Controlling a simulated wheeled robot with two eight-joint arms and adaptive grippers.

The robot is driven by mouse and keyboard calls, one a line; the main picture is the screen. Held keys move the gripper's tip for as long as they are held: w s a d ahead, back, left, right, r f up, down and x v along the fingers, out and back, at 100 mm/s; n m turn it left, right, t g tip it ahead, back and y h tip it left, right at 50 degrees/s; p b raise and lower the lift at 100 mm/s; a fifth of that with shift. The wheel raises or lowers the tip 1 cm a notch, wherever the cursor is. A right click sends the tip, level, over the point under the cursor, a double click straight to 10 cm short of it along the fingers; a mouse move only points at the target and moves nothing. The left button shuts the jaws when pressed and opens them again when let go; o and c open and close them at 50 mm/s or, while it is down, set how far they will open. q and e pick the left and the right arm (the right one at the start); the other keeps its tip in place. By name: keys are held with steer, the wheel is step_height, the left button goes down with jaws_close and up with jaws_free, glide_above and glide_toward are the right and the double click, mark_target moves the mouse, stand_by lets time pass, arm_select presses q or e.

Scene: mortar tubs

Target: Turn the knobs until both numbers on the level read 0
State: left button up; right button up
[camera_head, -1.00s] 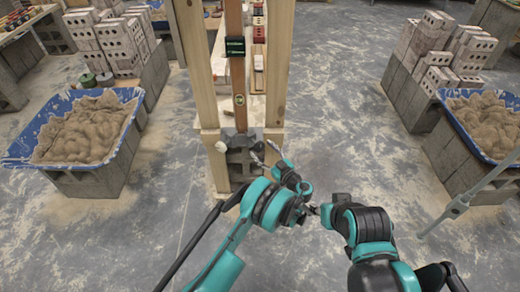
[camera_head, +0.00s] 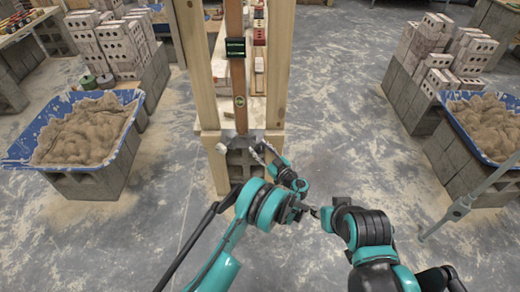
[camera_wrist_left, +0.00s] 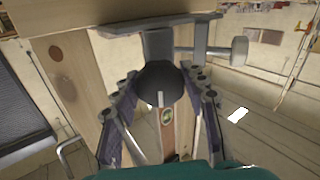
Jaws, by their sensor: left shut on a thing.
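The level (camera_head: 239,75) stands upright as a reddish-brown bar between wooden posts. Its dark display (camera_head: 236,47) shows small green characters that I cannot read. A round bubble window sits lower on the bar. A pale knob (camera_head: 220,148) sticks out at the lower left of the frame. My left gripper (camera_head: 262,152) is at the lower right of the frame. In the left wrist view its fingers close around a dark round knob (camera_wrist_left: 160,82), while a pale knob (camera_wrist_left: 239,50) sticks out to the right, apart from them. My right arm's end is in view, but its fingers are unclear.
Blue tubs of sand-coloured mortar stand on blocks at the left (camera_head: 85,135) and right (camera_head: 482,120), with stacked bricks behind them. A grey pole (camera_head: 465,205) slants at the right. The floor between the frame and the right tub is clear.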

arm_select(q)
steer(key=m, duration=0.3)
steer(key=shift+m, duration=0.4)
steer(key=m, duration=0.4)
steer(key=shift+m, duration=0.3)
steer(key=m, duration=1.3)
steer(key=shift+r+m, duration=0.1)
steer(key=shift+m, duration=0.2)
steer(key=m, duration=0.4)
steer(key=shift+m, duration=0.3)
steer(key=m, duration=0.4)
steer(key=shift+m, duration=2.4)
